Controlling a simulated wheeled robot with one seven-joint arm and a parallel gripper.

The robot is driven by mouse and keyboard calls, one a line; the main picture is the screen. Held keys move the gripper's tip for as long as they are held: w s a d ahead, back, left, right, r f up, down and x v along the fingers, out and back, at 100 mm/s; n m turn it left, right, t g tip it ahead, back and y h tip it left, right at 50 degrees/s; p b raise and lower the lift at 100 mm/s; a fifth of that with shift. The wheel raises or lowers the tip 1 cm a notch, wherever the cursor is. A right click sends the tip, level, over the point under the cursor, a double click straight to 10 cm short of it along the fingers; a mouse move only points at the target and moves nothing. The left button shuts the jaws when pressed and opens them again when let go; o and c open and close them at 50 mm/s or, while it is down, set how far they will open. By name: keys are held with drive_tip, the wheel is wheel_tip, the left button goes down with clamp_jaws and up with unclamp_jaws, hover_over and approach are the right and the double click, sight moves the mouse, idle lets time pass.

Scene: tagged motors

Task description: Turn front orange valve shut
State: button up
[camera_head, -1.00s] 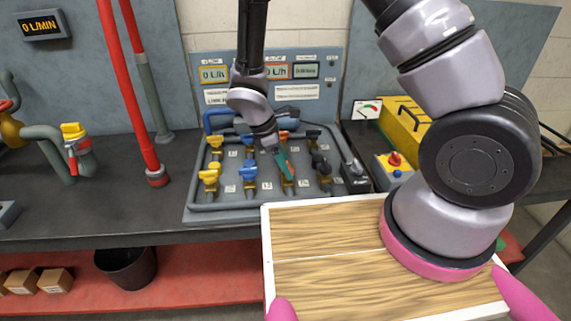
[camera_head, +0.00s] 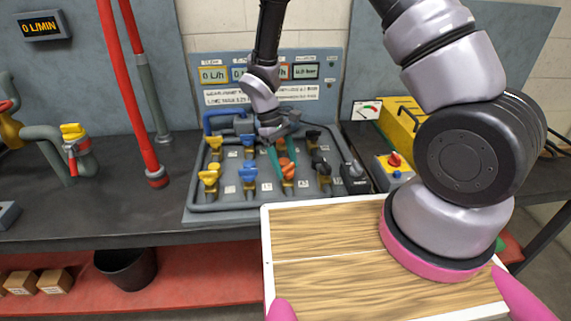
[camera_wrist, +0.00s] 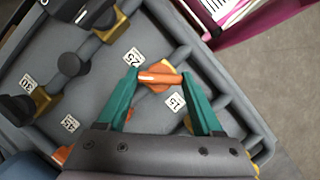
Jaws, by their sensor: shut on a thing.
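The front orange valve (camera_head: 287,168) is in the third column of the valve panel, on the near row. In the wrist view its orange handle (camera_wrist: 158,78) lies crosswise between the teal fingertips. My gripper (camera_wrist: 159,77) is shut on this handle, one finger at each end. In the head view my gripper (camera_head: 281,172) reaches down onto the panel from behind. A second orange valve (camera_wrist: 135,152) shows only partly beneath the gripper body in the wrist view. The front valve's body is mostly hidden by the handle and fingers.
Blue valves (camera_head: 248,175) stand to the left and black valves (camera_head: 322,168) to the right, close to the gripper. Yellow valves (camera_head: 209,178) are farther left. A red-buttoned box (camera_head: 394,165) and a yellow case (camera_head: 405,122) stand right of the panel.

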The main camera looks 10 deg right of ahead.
drive_tip(key=m, duration=0.2)
drive_tip(key=m+y, duration=0.1)
drive_tip(key=m, duration=0.1)
drive_tip(key=shift+w+d+m+g+y, duration=0.1)
drive_tip(key=shift+m+g+y, duration=0.2)
drive_tip(key=shift+g, duration=0.1)
drive_tip(key=shift+d+m+y, duration=0.1)
drive_tip(key=shift+m+y, duration=0.6)
drive_tip(key=shift+m, duration=1.1)
drive_tip(key=o, duration=1.4)
drive_tip(key=shift+c, duration=0.2)
drive_tip(key=shift+r, duration=0.1)
drive_tip(key=v, duration=1)
drive_tip(key=shift+w+r, duration=0.25)
drive_tip(key=shift+r, duration=0.1)
